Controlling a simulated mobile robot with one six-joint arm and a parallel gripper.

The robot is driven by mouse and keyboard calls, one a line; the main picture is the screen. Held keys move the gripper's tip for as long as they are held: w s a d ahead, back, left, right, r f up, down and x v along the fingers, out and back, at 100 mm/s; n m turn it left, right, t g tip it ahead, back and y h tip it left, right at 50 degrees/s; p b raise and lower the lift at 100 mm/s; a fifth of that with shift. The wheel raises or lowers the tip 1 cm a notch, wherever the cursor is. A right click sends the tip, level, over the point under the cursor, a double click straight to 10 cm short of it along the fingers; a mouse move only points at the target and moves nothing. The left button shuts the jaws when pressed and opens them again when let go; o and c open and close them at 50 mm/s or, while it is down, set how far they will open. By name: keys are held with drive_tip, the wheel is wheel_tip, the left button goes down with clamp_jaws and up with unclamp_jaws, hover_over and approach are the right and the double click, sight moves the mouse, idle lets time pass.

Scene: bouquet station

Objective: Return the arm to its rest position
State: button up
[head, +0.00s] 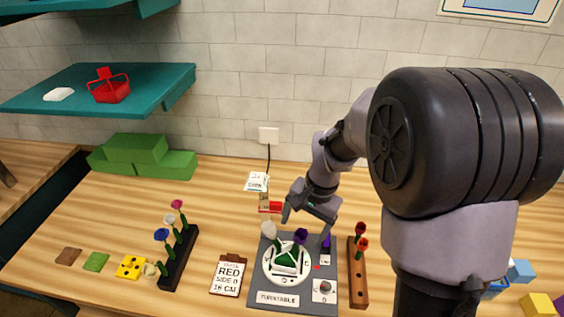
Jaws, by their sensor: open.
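My gripper (309,213) hangs at the end of my arm above the back edge of the grey turntable station (262,285). Its jaws are open and I see nothing held between them. On the turntable's white disc stands a green holder (287,262), with a white flower (268,229) and a purple flower (300,236) at it. Another purple item (326,243) stands at the station's right, just below the gripper. My arm reaches in from the right and hides part of the table and wall.
A dark rack (180,260) with several flowers stands left. A brown rack (357,285) with red flowers stands right of the station. A clipboard (229,275) reads RED, SIDE, 16 CM. Green blocks (145,155) lie at the back left under a teal shelf (40,95). Colored blocks (521,271) sit far right.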

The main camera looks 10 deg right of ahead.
drive_tip(key=s+a+r+n+t+b, duration=0.1)
drive_tip(key=s+a+t+b, duration=0.1)
drive_tip(key=s+b, duration=0.4)
drive_tip(key=s+a+r+n+t+b, duration=0.2)
drive_tip(key=s+b, duration=0.5)
drive_tip(key=s, duration=0.5)
drive_tip(key=shift+s+a+n+t, duration=0.2)
drive_tip(key=shift+s+n+t, duration=0.1)
drive_tip(key=shift+s+t, duration=0.15)
